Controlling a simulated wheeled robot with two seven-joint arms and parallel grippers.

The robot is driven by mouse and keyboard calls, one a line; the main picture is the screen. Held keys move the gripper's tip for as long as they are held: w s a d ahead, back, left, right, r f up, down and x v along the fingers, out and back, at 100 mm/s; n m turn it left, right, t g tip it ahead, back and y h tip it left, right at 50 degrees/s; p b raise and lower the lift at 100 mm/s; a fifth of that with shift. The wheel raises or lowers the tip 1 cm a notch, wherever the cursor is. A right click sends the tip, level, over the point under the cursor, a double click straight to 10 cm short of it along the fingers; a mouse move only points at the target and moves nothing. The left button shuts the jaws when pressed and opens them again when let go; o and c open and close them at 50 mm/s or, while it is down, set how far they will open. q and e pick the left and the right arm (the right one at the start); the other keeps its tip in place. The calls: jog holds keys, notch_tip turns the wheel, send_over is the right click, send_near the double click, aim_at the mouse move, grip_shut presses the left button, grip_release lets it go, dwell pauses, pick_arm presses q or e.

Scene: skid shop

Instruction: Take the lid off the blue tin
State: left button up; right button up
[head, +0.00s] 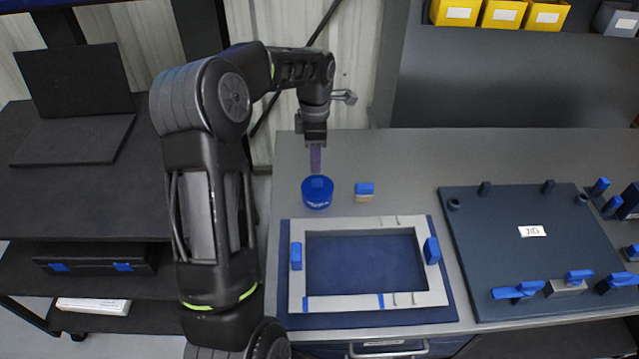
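The blue tin (317,203) stands upright on the grey workbench, with pale lettering on its front side. Its blue lid (308,184) sits on top, with a small raised block as a knob in the middle. My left gripper (316,170) hangs from above, its purple fingers pointing down just behind and above the knob. The fingers overlap into one narrow strip from this angle, so I cannot tell whether they are apart or touch the knob. My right gripper is not in view.
A small blue and tan block (364,191) lies right of the tin. A pale frame (360,223) with blue clamps lies on a blue mat in front. A dark jig plate (480,240) with clamps is at right. Yellow bins (503,13) are at the back.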

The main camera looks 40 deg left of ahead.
aim_at(317, 180)
pick_arm(q)
notch_tip(317, 180, down, 2)
jog(key=shift+f+b, duration=0.15)
jog(key=shift+b, duration=0.45)
jog(key=shift+f, duration=0.1)
jog(key=f+b, duration=0.1)
jog(key=f, duration=0.1)
jog(key=f+b, duration=0.2)
jog(key=f, duration=0.1)
jog(key=shift+w+d+f, duration=0.1)
jog(key=shift+w+f, duration=0.1)
jog(key=shift+r, duration=0.1)
jog(key=shift+c, duration=0.5)
grip_shut()
